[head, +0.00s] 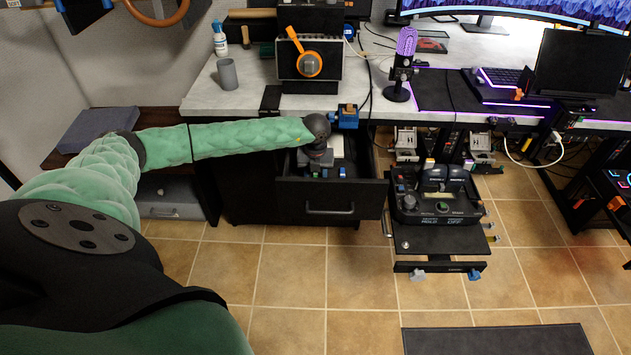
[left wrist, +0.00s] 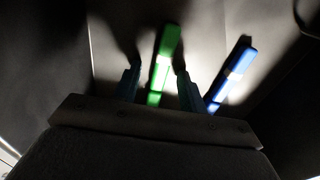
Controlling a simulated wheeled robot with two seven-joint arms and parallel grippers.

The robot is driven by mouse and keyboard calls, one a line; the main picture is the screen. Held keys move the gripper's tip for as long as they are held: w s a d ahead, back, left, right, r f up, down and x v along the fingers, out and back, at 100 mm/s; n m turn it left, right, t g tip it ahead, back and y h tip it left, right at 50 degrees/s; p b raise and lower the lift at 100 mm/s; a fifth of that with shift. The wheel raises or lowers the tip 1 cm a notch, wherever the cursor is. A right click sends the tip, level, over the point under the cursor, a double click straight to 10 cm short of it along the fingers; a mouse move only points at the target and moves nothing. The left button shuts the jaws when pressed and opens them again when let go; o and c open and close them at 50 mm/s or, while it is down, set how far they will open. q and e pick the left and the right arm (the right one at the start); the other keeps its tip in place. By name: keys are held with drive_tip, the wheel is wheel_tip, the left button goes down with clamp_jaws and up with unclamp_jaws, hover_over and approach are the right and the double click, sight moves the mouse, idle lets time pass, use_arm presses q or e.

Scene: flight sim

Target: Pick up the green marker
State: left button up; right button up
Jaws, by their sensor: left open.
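The green marker (left wrist: 161,70) lies on a pale surface in the left wrist view, with a bright band of light across it. My left gripper (left wrist: 157,64) is open, with one finger on each side of the marker. I cannot tell whether either finger touches it. In the head view my left gripper (head: 314,168) reaches down into the open dark drawer (head: 330,205). The green marker cannot be made out there. My right gripper is not in view.
A blue marker (left wrist: 233,72) lies just right of the right finger in the left wrist view. Dark drawer walls surround the pale floor. The desk (head: 240,98) stands above the drawer, and a control box (head: 437,197) is to its right.

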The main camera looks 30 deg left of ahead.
use_arm(q)
clamp_jaws()
